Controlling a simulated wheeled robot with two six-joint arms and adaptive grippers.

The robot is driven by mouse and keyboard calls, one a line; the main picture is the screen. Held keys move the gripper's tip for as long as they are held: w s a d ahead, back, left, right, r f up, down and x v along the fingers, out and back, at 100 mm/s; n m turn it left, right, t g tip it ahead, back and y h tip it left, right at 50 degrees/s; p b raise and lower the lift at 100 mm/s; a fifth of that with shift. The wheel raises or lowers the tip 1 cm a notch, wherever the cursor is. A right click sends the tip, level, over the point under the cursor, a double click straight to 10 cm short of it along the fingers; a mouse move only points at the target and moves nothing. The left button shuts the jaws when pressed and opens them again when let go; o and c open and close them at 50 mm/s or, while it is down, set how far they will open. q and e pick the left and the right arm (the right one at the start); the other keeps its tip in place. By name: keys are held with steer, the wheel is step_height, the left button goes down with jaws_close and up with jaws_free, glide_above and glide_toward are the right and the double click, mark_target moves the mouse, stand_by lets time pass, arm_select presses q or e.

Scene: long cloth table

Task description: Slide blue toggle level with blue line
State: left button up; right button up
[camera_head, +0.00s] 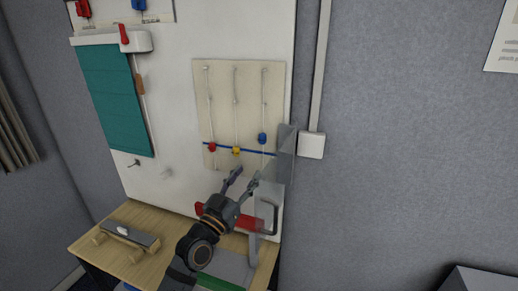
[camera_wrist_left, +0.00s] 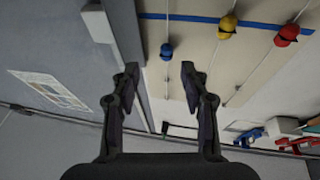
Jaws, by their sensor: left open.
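A cream panel (camera_head: 222,105) on the white board carries three vertical cords with a red toggle (camera_head: 212,147), a yellow toggle (camera_head: 236,151) and a blue toggle (camera_head: 262,139). A blue line (camera_head: 222,147) crosses the panel low down. The blue toggle sits a little above the line; red and yellow are at it. My left gripper (camera_head: 242,181) is open and empty, below the panel and apart from the toggles. In the left wrist view, which looks inverted, the blue toggle (camera_wrist_left: 166,51) appears between the open fingers (camera_wrist_left: 160,75), beyond their tips. My right gripper is out of view.
A red bar (camera_head: 265,222) is low behind the gripper. A green blind (camera_head: 113,95) hangs at upper left.

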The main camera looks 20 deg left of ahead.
mark_target(261, 142)
arm_select(q)
steer(key=shift+n+t+y, duration=0.3)
steer(key=shift+t+y, duration=0.1)
steer(key=x, duration=0.3)
steer(key=r+x, duration=0.1)
steer(key=x, duration=0.3)
steer(key=p+x, duration=0.1)
steer(key=x, duration=0.3)
steer(key=shift+s+a+r, duration=0.2)
steer(key=shift+a, duration=0.2)
jaws_close()
